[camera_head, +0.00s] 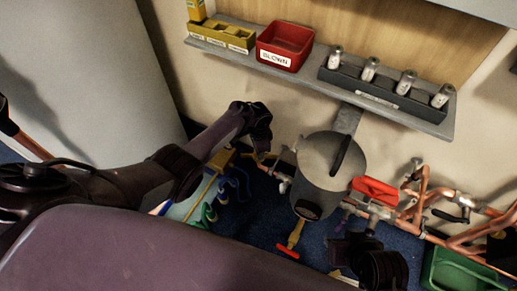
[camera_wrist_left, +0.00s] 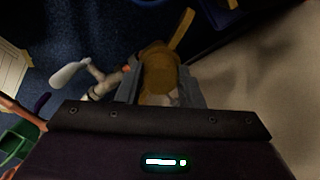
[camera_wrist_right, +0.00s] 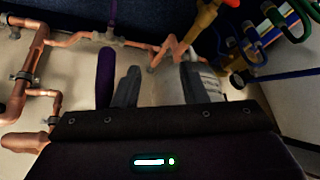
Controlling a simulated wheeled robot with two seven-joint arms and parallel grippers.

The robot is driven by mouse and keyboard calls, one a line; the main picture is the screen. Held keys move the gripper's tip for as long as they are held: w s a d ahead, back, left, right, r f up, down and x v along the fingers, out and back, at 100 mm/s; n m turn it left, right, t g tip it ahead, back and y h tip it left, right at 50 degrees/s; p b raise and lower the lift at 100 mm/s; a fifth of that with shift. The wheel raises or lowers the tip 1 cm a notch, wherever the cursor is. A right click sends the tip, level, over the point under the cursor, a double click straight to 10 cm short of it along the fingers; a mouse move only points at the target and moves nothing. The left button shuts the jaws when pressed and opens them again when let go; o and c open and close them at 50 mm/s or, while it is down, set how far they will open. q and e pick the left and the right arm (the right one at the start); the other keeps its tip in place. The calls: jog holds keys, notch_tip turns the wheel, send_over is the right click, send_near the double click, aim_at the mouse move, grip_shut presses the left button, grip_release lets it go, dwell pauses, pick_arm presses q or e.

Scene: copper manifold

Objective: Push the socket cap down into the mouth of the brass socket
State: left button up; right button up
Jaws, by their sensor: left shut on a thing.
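My left gripper (camera_head: 262,152) is low in front of the wall, left of the grey canister. In the left wrist view its two fingers (camera_wrist_left: 160,92) are closed on a rounded brass-coloured piece (camera_wrist_left: 157,72). A brass arm or tab (camera_wrist_left: 182,30) runs up and right from it. I cannot tell where a socket cap ends and the brass socket begins, nor whether a cap is seated. My right gripper is low at the right in the head view, dark and partly hidden. In the right wrist view its fingers (camera_wrist_right: 160,88) are apart, with nothing seen gripped between them.
A grey canister (camera_head: 320,170) stands between the arms. Copper pipes (camera_head: 470,225) with a red handle (camera_head: 375,191) run right. A shelf holds a red bin (camera_head: 285,45) and a dark rack (camera_head: 385,90). A green tray (camera_head: 462,272) lies lower right. Blue and green hoses (camera_head: 228,192) hang left.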

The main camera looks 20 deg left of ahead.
pick_arm(q)
jog(key=o, duration=1.1)
jog(key=shift+r, duration=0.2)
notch_tip(320, 180, up, 6)
jog(key=p, duration=0.4)
jog(key=shift+r, duration=0.15)
jog(key=shift+r+p, duration=0.3)
jog(key=shift+r, duration=0.25)
pick_arm(e)
jog(key=d, duration=0.1)
jog(key=s+d+r+g+h, duration=0.1)
jog(key=d, duration=0.1)
jog(key=d+r+g, duration=0.1)
jog(key=shift+s+d+m+h, duration=0.2)
jog(key=shift+s+m+h, duration=0.1)
jog(key=shift+s+m, duration=0.1)
